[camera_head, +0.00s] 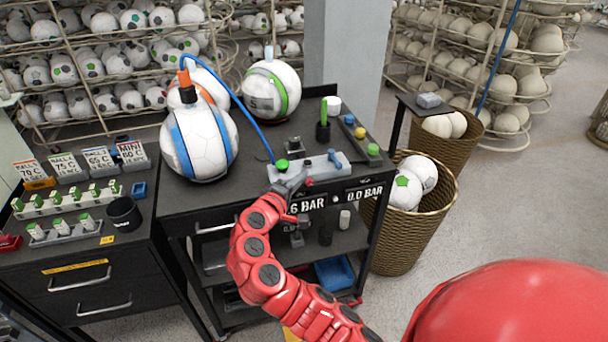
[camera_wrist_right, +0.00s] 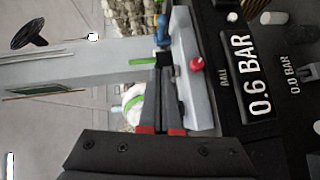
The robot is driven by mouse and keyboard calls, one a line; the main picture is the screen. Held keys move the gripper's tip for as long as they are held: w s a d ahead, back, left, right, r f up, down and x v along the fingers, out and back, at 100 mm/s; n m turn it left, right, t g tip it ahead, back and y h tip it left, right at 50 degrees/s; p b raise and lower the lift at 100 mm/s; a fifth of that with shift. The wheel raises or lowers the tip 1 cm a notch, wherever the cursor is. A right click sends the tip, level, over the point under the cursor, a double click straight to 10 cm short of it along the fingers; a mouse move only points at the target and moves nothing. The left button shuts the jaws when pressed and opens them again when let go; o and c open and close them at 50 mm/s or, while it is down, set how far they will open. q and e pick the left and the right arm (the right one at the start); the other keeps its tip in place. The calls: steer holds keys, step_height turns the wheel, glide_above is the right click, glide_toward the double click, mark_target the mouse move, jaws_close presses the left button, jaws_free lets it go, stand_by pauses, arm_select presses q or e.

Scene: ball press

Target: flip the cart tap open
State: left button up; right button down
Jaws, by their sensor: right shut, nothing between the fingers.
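The grey valve block (camera_head: 330,170) sits on the top of the black cart (camera_head: 262,200). A small blue lever (camera_head: 333,157) stands on it towards its right end, and looks like the tap. A red knob (camera_head: 309,182) is on the block's front. In the right wrist view the block (camera_wrist_right: 186,45) runs down the middle, with the blue lever (camera_wrist_right: 162,30) and red knob (camera_wrist_right: 197,64) on it. My right gripper (camera_head: 293,182) is shut and empty beside the block, left of the lever. Its fingertips (camera_wrist_right: 164,70) appear just short of the lever. My left gripper is out of view.
A blue hose (camera_head: 245,118) runs to the block's left end near a green knob (camera_head: 282,164). Balls (camera_head: 200,142) stand on the cart's left half. Pressure displays (camera_head: 308,203) are on the front. A wicker basket (camera_head: 420,232) stands at right.

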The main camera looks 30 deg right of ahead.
mark_target(333, 158)
steer(key=p+x, duration=0.2)
steer(key=x, duration=0.5)
steer(key=shift+d+r, duration=0.15)
steer(key=shift+s+d+f+p, duration=0.1)
steer(key=shift+d+p, duration=0.4)
steer(key=shift+d, duration=0.1)
steer(key=shift+s+d+f+p, duration=0.1)
steer(key=shift+d+p, duration=0.4)
steer(key=shift+d, duration=0.1)
steer(key=shift+s+d+f, duration=0.2)
steer(key=shift+d, duration=0.4)
steer(key=shift+f, duration=0.15)
steer(key=shift+d+t+p, duration=0.15)
steer(key=shift+t+p, duration=0.15)
